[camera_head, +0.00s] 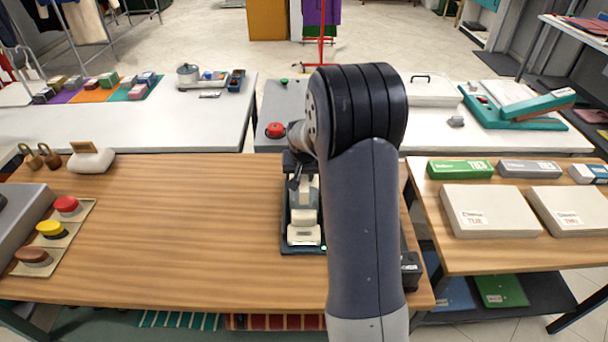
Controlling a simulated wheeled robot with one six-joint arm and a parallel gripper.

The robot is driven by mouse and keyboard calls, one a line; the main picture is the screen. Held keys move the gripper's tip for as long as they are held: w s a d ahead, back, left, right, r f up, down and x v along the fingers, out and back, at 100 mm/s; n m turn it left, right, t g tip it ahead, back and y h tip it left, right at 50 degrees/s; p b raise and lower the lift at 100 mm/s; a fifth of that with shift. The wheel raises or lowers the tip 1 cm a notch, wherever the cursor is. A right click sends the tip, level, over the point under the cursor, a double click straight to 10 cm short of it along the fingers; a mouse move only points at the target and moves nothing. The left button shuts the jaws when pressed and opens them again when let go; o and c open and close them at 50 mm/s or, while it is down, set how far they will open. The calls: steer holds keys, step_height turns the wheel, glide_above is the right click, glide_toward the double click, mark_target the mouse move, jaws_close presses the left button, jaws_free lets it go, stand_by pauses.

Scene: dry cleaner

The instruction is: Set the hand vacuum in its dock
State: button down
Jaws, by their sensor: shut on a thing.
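The hand vacuum (303,216), cream and white with a grey part toward its far end, is in front of my arm near the middle of the wooden table. It lies over or in a dark blue tray-like base (288,247), which looks like the dock and has a small green light at its near right corner. I cannot tell whether the vacuum is fully seated. My gripper (298,178) points down at the vacuum's far end and is shut on it. My arm hides the right side of the vacuum and base, and the fingertips are hard to make out.
The wooden table (170,230) is clear left of the base. A black box (410,271) sits right of my arm. White boxes (490,212) lie at right.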

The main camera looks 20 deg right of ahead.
steer(key=shift+f+b, duration=0.2)
steer(key=shift+b, duration=0.2)
stand_by(0.3)
steer(key=c, duration=1.5)
jaws_free()
steer(key=o, duration=0.4)
steer(key=shift+s+f, duration=0.1)
steer(key=b+v, duration=0.1)
steer(key=v, duration=1)
steer(key=shift+f, duration=0.1)
